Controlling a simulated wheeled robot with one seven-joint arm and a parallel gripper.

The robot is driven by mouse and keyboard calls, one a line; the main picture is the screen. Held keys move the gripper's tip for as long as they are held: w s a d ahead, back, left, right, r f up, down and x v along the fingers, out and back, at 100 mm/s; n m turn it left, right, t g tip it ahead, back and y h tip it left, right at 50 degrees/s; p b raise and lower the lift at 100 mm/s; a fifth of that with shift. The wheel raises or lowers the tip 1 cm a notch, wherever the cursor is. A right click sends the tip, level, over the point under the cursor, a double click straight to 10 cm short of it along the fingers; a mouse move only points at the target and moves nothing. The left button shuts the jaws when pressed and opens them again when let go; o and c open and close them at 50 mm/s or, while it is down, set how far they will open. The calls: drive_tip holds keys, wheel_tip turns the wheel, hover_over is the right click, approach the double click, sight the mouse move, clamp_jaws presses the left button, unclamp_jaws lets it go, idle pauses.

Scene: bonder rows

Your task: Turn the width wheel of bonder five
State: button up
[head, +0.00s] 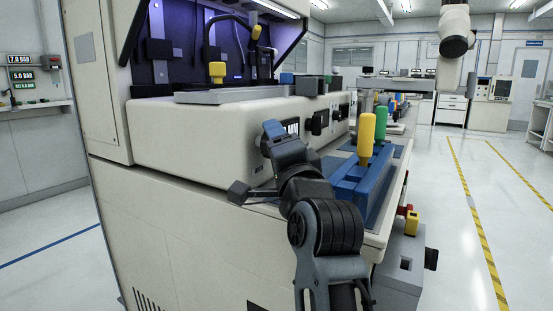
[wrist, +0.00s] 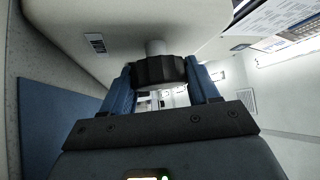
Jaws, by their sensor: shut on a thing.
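The width wheel (wrist: 158,73) is a black ribbed knob on a pale shaft, standing out from the cream front of the bonder (head: 215,135). In the wrist view my gripper (wrist: 162,77) has one blue finger on each side of the wheel and is shut on it. There the wheel is mostly hidden by my gripper. I cannot read a number naming this bonder.
Another dark knob (head: 317,122) sits to the right on the same front. A blue rack (head: 358,188) with a yellow-handled tool (head: 366,133) and a green-handled tool (head: 380,124) stands right of my arm. Open floor (head: 455,230) with yellow-striped lines lies farther right.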

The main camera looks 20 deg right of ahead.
drive_tip(key=shift+f+n+t+b, duration=0.1)
drive_tip(key=shift+n+t+b, duration=0.2)
drive_tip(key=shift+n, duration=0.2)
drive_tip(key=o, duration=1)
drive_tip(key=shift+w, duration=0.1)
drive_tip(key=shift+o, duration=0.2)
drive_tip(key=shift+r, duration=0.6)
wheel_tip(320, 180, up, 3)
drive_tip(key=shift+r+p, duration=0.1)
drive_tip(key=shift+p, duration=0.75)
drive_tip(key=s+d+r+p, duration=0.3)
drive_tip(key=s+d+r, duration=0.3)
drive_tip(key=d, duration=0.4)
drive_tip(key=shift+r, duration=0.4)
drive_tip(key=shift+y, duration=0.4)
